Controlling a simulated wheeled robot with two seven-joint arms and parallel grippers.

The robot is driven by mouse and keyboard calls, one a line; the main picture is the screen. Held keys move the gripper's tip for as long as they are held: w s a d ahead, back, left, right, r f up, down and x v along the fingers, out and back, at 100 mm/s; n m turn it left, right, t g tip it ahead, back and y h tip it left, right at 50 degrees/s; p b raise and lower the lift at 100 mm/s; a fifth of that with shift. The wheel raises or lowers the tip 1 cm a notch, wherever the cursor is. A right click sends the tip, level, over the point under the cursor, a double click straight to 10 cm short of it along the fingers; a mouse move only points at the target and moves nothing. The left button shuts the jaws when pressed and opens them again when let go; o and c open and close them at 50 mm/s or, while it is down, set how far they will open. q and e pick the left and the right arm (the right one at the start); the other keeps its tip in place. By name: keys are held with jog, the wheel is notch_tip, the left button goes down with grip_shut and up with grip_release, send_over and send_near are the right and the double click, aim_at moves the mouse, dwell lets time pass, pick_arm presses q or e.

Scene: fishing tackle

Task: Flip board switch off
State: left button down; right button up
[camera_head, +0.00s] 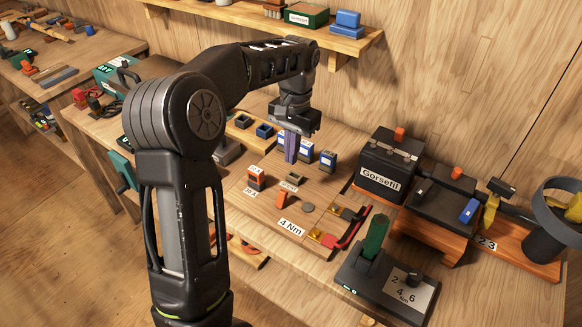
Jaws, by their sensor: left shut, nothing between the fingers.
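My left gripper (291,147) is shut and empty, its purple fingers pointing down over the back part of a wooden board (262,212). Several blue and white blocks (328,160) stand just behind and right of the fingers. My right gripper is out of view.
A black "Gorsefil" battery (388,168) stands right of the board. A green-handled tool (375,236) stands in a black stand (388,283) at the front right. A red clamp lead (350,232) lies at the board's right edge. A shelf (345,42) hangs above.

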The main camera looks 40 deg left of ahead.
aim_at(282, 199)
pick_arm(q)
jog(key=f, duration=0.6)
jog(key=s+f+p, duration=0.1)
jog(key=f, duration=0.2)
jog(key=shift+f, duration=0.25)
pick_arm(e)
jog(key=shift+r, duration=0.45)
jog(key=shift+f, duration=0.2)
pick_arm(q)
jog(key=shift+b, duration=0.4)
jog(key=shift+s+r+t, duration=0.1)
jog(key=shift+s+t, duration=0.1)
jog(key=shift+t, duration=0.1)
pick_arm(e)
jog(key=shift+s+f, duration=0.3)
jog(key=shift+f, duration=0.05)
pick_arm(q)
jog(key=shift+b, duration=0.4)
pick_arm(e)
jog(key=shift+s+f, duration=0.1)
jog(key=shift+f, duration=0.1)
